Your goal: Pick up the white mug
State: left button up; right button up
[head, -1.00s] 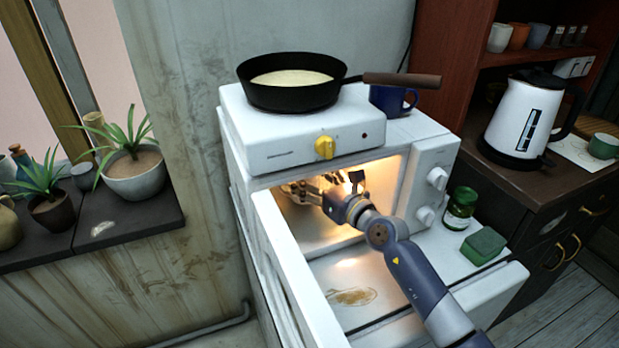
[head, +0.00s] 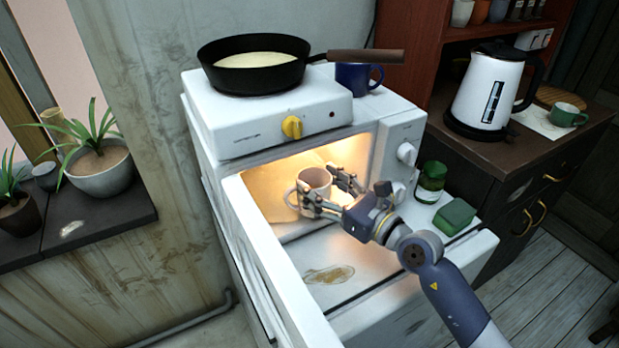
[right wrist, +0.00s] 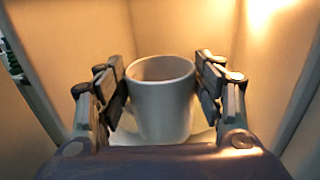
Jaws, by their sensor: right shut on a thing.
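The white mug (head: 314,184) is at the opening of the lit microwave (head: 399,128), looking warm-toned in the light. My right gripper (head: 335,190) is shut on it, with fingers on both sides of its body. In the right wrist view the mug (right wrist: 162,98) stands upright between the two fingers (right wrist: 165,90), its open rim facing up. Whether it touches the microwave floor is hard to tell. My left gripper is not in view.
The open microwave door (head: 285,270) stands to the left of my right arm. On top are a hot plate (head: 260,125), a black pan (head: 240,78) and a blue mug (head: 358,77). A green jar (head: 431,183) and a sponge (head: 455,215) sit to the right.

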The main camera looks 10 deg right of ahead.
jog(key=shift+b+v, duration=0.35)
jog(key=shift+v, duration=2)
jog(key=shift+r, duration=0.1)
